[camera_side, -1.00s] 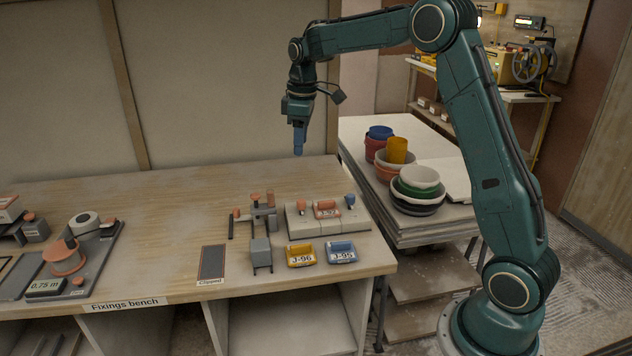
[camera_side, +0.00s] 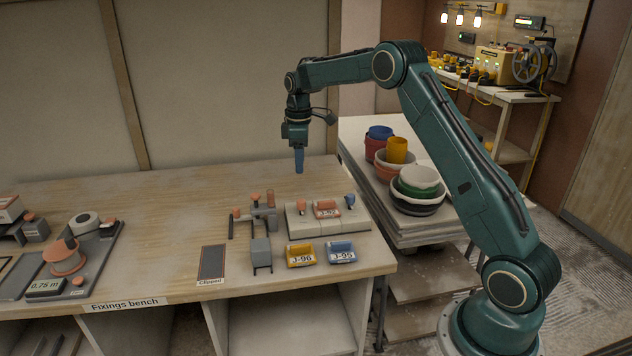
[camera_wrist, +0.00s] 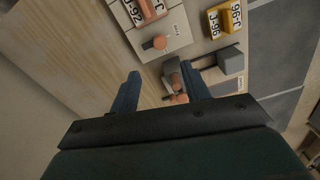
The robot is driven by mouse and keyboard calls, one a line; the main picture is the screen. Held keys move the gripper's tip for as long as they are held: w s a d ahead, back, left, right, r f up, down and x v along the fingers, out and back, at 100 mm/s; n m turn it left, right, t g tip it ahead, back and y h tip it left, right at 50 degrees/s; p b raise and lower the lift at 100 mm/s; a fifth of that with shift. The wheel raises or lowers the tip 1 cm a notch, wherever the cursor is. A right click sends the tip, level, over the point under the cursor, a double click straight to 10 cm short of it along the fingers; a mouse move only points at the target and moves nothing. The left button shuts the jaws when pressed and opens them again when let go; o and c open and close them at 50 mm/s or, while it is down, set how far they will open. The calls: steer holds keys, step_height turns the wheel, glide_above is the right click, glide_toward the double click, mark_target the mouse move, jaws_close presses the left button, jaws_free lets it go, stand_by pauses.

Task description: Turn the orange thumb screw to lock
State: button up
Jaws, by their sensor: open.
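My gripper (camera_side: 299,168) is open and empty, pointing down above the bench behind the grey jig. It also shows in the wrist view (camera_wrist: 160,73), with its two blue fingers apart. In the wrist view an orange knob (camera_wrist: 179,98) shows near the right finger, partly hidden. Another orange knob (camera_side: 301,206) stands on the pale block (camera_side: 330,222); it also shows in the wrist view (camera_wrist: 159,42). I cannot tell which one is the thumb screw.
An orange J-92 tag (camera_side: 326,209) and a blue knob (camera_side: 350,199) are on the block. Yellow J-96 (camera_side: 301,255) and blue J-95 (camera_side: 341,253) tags lie in front. A dark pad (camera_side: 212,263) lies left. Stacked bowls (camera_side: 418,190) stand right. The bench's back is clear.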

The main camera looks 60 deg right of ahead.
mark_target(301, 200)
step_height(301, 200, down, 13)
steer(key=shift+r, duration=0.1)
stand_by(0.5)
steer(key=c, duration=1)
